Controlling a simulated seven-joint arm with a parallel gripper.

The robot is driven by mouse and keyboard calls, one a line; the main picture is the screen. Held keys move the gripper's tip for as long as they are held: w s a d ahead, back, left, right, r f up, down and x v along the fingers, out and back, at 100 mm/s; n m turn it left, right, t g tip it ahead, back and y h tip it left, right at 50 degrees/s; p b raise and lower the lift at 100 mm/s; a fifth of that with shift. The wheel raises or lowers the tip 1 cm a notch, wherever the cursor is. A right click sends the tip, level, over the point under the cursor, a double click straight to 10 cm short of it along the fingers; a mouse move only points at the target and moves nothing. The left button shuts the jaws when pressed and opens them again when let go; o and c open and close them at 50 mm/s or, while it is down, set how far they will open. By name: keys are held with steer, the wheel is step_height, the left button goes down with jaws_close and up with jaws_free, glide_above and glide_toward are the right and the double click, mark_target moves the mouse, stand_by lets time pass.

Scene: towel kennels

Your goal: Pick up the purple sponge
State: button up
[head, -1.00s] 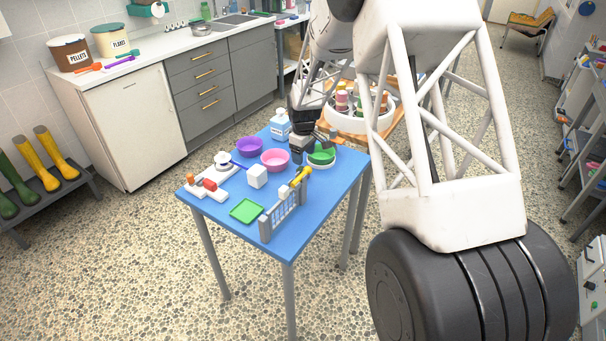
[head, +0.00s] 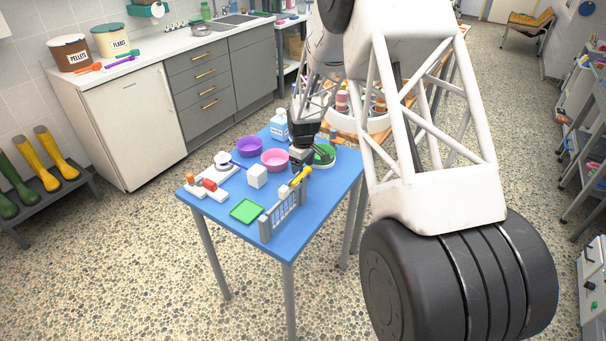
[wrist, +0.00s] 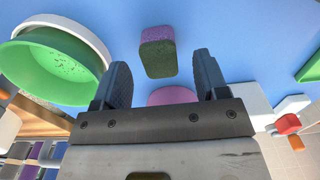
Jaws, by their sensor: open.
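The purple sponge (wrist: 158,35) shows in the wrist view as a small block with a purple top and a dark green scrubbing side, on the blue table (wrist: 230,35). My gripper (wrist: 163,80) is open, with one finger on each side of the picture. The sponge lies ahead of the fingertips, roughly in line with the gap between them, apart from both. In the head view my gripper (head: 300,163) is low over the table, between the pink bowl (head: 274,160) and the green bowl (head: 324,153). I cannot make out the sponge there.
The green bowl (wrist: 45,72) is close beside one finger. A purple bowl (head: 249,146), a white block (head: 257,177), a bottle (head: 279,125) and a grey gate-like rack (head: 281,217) also stand on the table. A green square (head: 246,211) lies near the front.

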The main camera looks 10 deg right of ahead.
steer(key=shift+f, duration=1.15)
steer(key=shift+c, duration=0.2)
steer(key=c, duration=1)
